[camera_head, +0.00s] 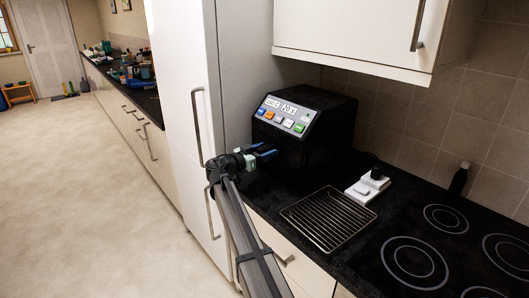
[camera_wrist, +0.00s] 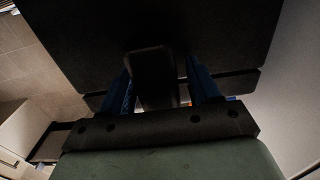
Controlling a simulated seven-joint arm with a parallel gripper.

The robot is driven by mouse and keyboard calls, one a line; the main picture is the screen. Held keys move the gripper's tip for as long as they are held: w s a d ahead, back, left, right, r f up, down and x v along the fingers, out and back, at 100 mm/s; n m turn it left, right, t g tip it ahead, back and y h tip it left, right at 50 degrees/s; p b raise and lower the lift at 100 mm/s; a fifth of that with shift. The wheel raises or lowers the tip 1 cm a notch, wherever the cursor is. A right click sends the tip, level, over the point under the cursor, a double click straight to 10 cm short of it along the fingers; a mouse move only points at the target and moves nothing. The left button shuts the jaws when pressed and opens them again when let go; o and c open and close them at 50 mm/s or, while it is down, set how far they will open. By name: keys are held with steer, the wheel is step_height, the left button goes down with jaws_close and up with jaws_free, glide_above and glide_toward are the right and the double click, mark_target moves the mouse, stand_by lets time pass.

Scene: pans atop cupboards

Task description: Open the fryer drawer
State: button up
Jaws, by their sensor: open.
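The black fryer (camera_head: 318,130) stands on the dark counter beside the tall fridge, with a silver button panel (camera_head: 286,114) on its upper front. My gripper (camera_head: 268,152) is at the fryer's front, below the panel. In the wrist view, the dark drawer handle (camera_wrist: 151,80) sits between the two blue fingers of my gripper (camera_wrist: 160,78). The fingers are apart, one on each side of the handle, and gaps show beside it. The dark drawer front (camera_wrist: 85,30) fills the upper wrist view. My gripper hides part of the front in the head view.
A wire rack (camera_head: 328,218) lies on the counter right of the fryer. A white item with a black knob (camera_head: 368,187) stands behind it. The hob (camera_head: 440,250) is at the right. A white wall cabinet (camera_head: 350,35) hangs above. The tall fridge (camera_head: 190,90) stands close on the left.

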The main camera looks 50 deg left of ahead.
jaws_close()
stand_by(0.5)
